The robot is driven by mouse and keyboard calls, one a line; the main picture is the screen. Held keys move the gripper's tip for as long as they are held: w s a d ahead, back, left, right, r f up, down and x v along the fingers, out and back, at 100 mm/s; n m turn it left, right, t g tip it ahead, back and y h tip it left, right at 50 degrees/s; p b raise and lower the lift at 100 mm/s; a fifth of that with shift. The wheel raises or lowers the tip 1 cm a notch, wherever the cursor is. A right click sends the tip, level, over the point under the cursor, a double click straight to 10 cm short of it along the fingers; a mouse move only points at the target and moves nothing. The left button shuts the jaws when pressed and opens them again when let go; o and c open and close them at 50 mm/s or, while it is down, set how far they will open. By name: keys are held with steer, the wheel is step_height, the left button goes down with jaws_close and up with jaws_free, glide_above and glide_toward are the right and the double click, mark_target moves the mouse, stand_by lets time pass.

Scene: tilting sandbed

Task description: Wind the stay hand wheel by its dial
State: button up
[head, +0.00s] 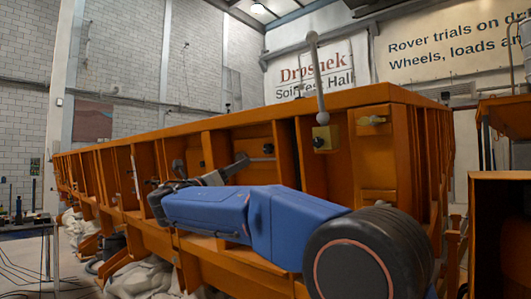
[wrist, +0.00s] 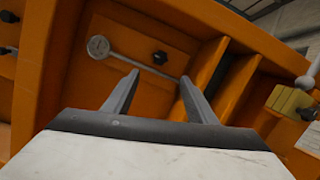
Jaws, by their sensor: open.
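A small black hand wheel (wrist: 160,58) is on the orange panel in the wrist view, just beyond and between my fingertips. A round pale dial (wrist: 98,46) is to its left, with a thin grey rod (wrist: 145,68) running from it below the wheel to the right. The wheel also shows in the head view (head: 268,148); the dial is not clear there, near my gripper. My gripper (wrist: 160,77) is open and empty, its two fingers apart in front of the panel. In the head view my gripper (head: 235,168) is beside the sandbed's orange side.
The orange sandbed (head: 350,97) has upright ribs along its side. A brass block (head: 325,136) with a ball-ended lever (head: 318,75) stands right of the wheel. Another black knob (wrist: 8,16) is at the wrist view's left edge. Pale sacks (head: 140,275) lie below.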

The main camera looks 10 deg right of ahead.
mark_target(267, 150)
steer(key=x, duration=1.7)
steer(key=c, duration=1.1)
